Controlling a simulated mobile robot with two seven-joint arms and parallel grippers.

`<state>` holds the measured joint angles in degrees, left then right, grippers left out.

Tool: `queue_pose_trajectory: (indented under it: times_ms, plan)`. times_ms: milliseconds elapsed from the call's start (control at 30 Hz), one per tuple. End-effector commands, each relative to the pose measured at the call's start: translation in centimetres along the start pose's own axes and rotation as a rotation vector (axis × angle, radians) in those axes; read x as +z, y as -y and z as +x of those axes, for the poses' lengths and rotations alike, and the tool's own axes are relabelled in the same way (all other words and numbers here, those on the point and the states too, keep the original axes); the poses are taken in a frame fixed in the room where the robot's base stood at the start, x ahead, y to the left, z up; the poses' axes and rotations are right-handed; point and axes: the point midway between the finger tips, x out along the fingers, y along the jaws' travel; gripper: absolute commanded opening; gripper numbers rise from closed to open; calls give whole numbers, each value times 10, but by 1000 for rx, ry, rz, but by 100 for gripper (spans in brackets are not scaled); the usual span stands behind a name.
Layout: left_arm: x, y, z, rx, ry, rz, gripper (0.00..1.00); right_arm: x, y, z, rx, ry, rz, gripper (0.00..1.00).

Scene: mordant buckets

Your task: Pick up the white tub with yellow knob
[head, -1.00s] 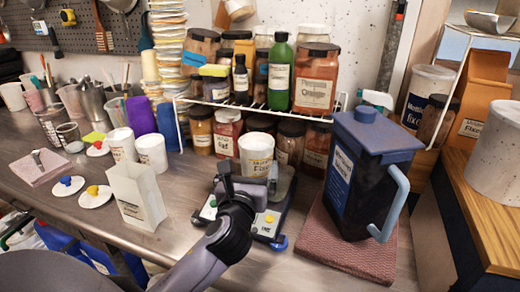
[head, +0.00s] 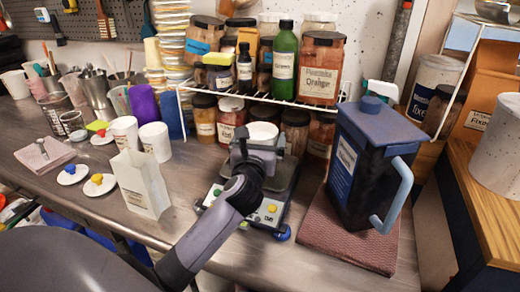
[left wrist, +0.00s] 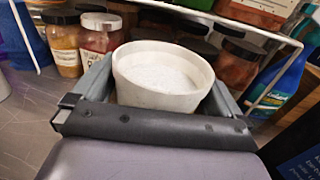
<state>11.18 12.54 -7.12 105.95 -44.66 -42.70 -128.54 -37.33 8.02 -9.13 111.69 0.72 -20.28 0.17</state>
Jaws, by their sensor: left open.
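My left gripper (head: 258,152) is open around a white round tub (head: 263,131) above the scale. In the left wrist view the tub (left wrist: 160,88) stands between the fingers of the gripper (left wrist: 155,95), holding pale powder and without a lid. Whether the fingers touch it, I cannot tell. A flat white round piece with a yellow knob (head: 99,184) lies at the left of the bench, away from my gripper. A similar piece with a blue knob (head: 72,173) lies beside it. My right gripper is not in view.
The scale (head: 268,212) is under my gripper. A wire rack (head: 255,97) with several jars stands close behind. A dark blue jug (head: 362,170) stands on a reddish mat (head: 340,240) at right. A white paper bag (head: 142,187) and white cups (head: 155,141) stand at left.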

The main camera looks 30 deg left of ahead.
Motion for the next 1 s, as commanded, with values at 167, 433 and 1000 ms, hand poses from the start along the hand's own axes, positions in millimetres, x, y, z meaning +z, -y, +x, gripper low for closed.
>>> queue_pose_trajectory:
  times_ms: [167, 433, 1000]
  plan:
    - [0, 0, 0, 0, -1, 0, 80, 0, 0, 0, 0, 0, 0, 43]
    - [1, 0, 0, 0, 1, -1, 48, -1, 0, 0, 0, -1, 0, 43]
    - [79, 0, 0, 0, 13, -2, 48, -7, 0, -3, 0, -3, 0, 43]
